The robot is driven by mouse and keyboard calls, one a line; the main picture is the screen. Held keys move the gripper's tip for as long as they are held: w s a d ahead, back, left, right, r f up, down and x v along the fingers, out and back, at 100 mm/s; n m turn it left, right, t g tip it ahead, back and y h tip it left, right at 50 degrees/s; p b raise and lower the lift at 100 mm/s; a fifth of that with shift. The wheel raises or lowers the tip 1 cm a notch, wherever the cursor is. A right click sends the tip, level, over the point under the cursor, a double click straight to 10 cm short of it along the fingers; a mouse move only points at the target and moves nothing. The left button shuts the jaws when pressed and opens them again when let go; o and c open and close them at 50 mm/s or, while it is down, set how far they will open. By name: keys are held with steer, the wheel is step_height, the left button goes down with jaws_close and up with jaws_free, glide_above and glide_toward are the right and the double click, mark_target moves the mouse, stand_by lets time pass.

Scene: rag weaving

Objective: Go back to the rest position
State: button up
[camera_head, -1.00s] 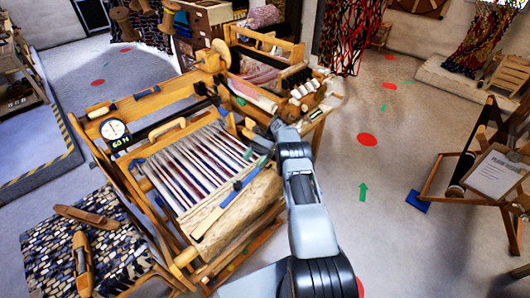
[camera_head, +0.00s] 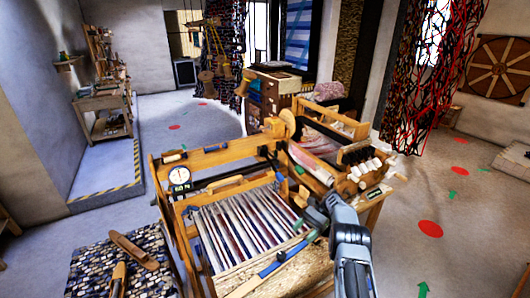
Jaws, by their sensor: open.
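My gripper (camera_head: 308,221) is at the end of my grey arm, over the right front part of the wooden loom (camera_head: 215,158). It looks open, though the fingertips are small and partly lost against the loom. I see nothing held in it. Striped warp threads (camera_head: 245,228) are stretched on the loom to the left of my gripper. A blue-handled tool (camera_head: 277,262) lies across the loom's front edge, just below my gripper. I cannot tell whether my gripper touches the loom.
A bench with a patterned rag cover (camera_head: 88,275) and wooden shuttles (camera_head: 133,250) stands at lower left. White spools (camera_head: 365,168) stand right of the loom. Hanging red and dark strips (camera_head: 425,85) are behind. Floor with a red dot (camera_head: 430,229) is clear at right.

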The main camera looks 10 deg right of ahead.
steer(key=s+a+r+n+t+h, duration=0.2)
steer(key=s+a+r+h, duration=0.1)
steer(key=r, duration=0.7)
steer(key=s+a+r+n+t+h, duration=0.2)
steer(key=s+r+n+t+h, duration=0.15)
steer(key=r, duration=0.75)
steer(key=s+r+n+t+h, duration=0.2)
steer(key=s+n+t+h, duration=0.3)
steer(key=s, duration=1.5)
steer(key=shift+s+a+r+n+t, duration=0.15)
steer(key=shift+a+r+n+t, duration=0.25)
steer(key=shift+n, duration=0.25)
